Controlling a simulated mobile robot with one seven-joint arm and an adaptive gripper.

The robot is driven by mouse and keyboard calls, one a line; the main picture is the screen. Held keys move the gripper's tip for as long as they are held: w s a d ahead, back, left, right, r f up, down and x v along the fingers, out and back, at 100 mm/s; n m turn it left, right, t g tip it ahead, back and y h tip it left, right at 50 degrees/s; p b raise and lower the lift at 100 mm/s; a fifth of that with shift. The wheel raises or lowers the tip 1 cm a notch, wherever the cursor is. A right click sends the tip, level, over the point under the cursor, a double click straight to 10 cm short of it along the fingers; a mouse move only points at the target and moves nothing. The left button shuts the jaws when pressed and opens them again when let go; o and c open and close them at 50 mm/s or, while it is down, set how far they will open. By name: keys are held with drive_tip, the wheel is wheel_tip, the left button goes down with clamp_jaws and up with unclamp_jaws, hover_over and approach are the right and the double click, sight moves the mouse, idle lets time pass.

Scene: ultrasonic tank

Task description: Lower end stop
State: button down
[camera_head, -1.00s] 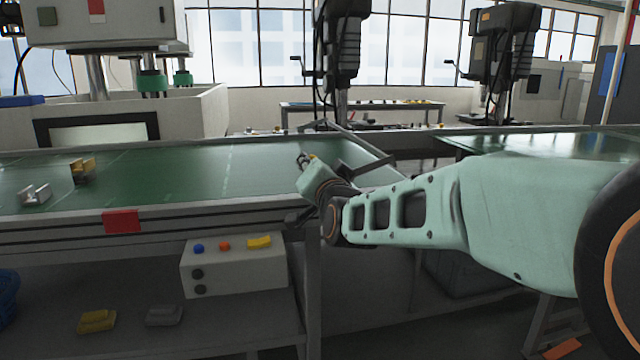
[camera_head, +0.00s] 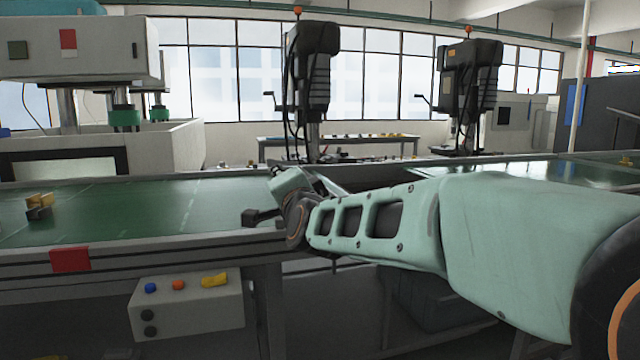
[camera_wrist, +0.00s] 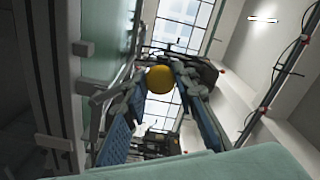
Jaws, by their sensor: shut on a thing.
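The end stop is mostly hidden behind my arm. A grey bar (camera_head: 328,183) that looks like part of it shows at the right end of the green conveyor belt (camera_head: 140,212). In the wrist view a round yellow knob (camera_wrist: 160,79) sits between the tips of my gripper (camera_wrist: 161,77), whose blue-padded fingers are closed on it. What the knob is fixed to is hidden. In the head view my wrist hangs at the belt's right end, and the fingers cannot be made out there.
A control box (camera_head: 188,305) with coloured buttons hangs under the conveyor's front rail. A yellow and dark part (camera_head: 39,206) lies on the belt at left. A press (camera_head: 75,50) stands behind it. Two drill presses stand farther back.

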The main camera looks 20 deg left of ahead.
drive_tip(key=shift+r, duration=0.1)
drive_tip(key=c, duration=1.6)
unclamp_jaws()
drive_tip(key=shift+r, duration=5)
drive_tip(key=shift+d, duration=0.1)
